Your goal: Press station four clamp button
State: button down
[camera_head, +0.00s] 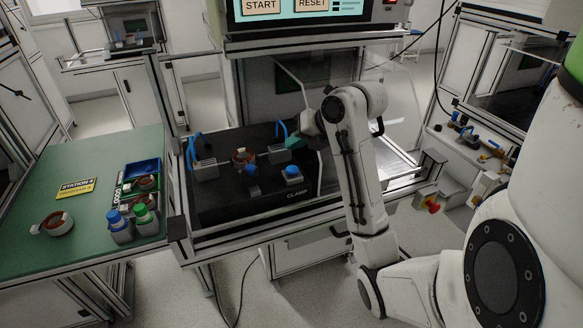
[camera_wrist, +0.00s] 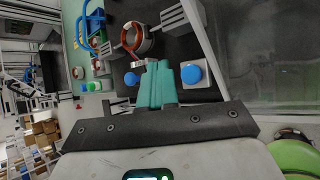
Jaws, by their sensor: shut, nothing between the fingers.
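The clamp button (camera_head: 292,171) is a blue round cap on a small grey box at the front right of the black station plate, beside the printed word CLAMP. In the wrist view the blue button (camera_wrist: 191,74) shows just right of the fingers. My gripper (camera_head: 293,143) has teal fingers and hangs above and behind the button in the head view, apart from it. In the wrist view my gripper (camera_wrist: 158,65) has its fingers together and empty. I cannot tell its exact height over the plate.
A second blue knob (camera_head: 252,170) stands left of the button. A green table (camera_head: 60,240) at left holds bottles and a stator. A START/RESET screen (camera_head: 290,8) hangs above.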

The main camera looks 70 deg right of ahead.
dwell(0.4)
jog(key=shift+r+m+p, duration=0.4)
jog(key=shift+m+p, duration=0.1)
jog(key=shift+p, duration=0.25)
jog(key=r+m+p, duration=0.1)
jog(key=m+p, duration=0.3)
jog(key=m, duration=0.1)
jog(key=r+m+g+p, duration=0.1)
jog(key=m+p, duration=0.4)
jog(key=r+m+y+p, duration=0.1)
jog(key=m+p, duration=0.3)
jog(key=m, duration=0.2)
jog(key=shift+w+a+r+g, duration=0.1)
jog(key=shift+w+r+g, duration=0.1)
jog(key=shift+r+g, duration=0.15)
jog(key=b, duration=0.6)
send_over(293, 169)
notch_tip(293, 169, down, 7)
jog(key=shift+s+r, duration=0.1)
jog(key=shift+f+b, duration=0.5)
jog(key=shift+f, duration=0.45)
